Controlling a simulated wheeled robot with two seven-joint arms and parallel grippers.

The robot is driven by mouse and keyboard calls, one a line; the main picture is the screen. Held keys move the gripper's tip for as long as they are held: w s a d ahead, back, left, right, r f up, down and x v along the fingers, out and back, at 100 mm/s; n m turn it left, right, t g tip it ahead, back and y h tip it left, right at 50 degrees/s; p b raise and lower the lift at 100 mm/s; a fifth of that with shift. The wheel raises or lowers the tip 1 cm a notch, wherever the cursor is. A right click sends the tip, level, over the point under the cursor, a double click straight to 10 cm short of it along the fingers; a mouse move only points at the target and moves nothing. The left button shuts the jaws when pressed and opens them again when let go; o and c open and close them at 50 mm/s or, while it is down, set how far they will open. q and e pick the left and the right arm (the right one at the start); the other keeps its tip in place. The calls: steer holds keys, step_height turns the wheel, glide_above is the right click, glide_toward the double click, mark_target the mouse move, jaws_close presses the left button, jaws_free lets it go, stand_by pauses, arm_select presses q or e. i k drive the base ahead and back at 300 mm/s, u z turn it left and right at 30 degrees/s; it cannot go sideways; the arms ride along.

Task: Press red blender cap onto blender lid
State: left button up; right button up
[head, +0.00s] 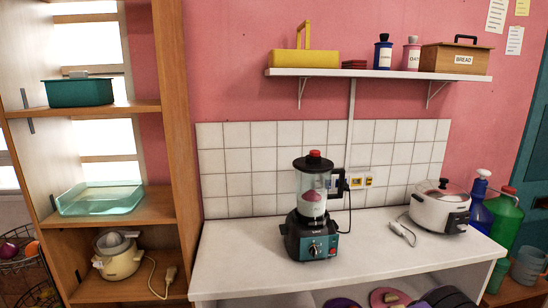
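The blender (311,210) stands upright on the white counter, with a dark base, a clear jar and something pink and white inside. Its black lid (313,163) sits on top of the jar. The red blender cap (314,154) is at the centre of the lid; whether it is fully seated or only resting there I cannot tell. Neither of my grippers shows in the head view.
The white counter (240,257) is clear left of the blender. A white cooker (440,206) stands to its right, beside blue and green bottles (506,219). A wall shelf (380,74) hangs above. An open wooden shelf unit (174,130) stands at left.

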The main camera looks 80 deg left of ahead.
mark_target(307, 163)
steer(key=k, duration=0.5)
steer(key=u, duration=1.65)
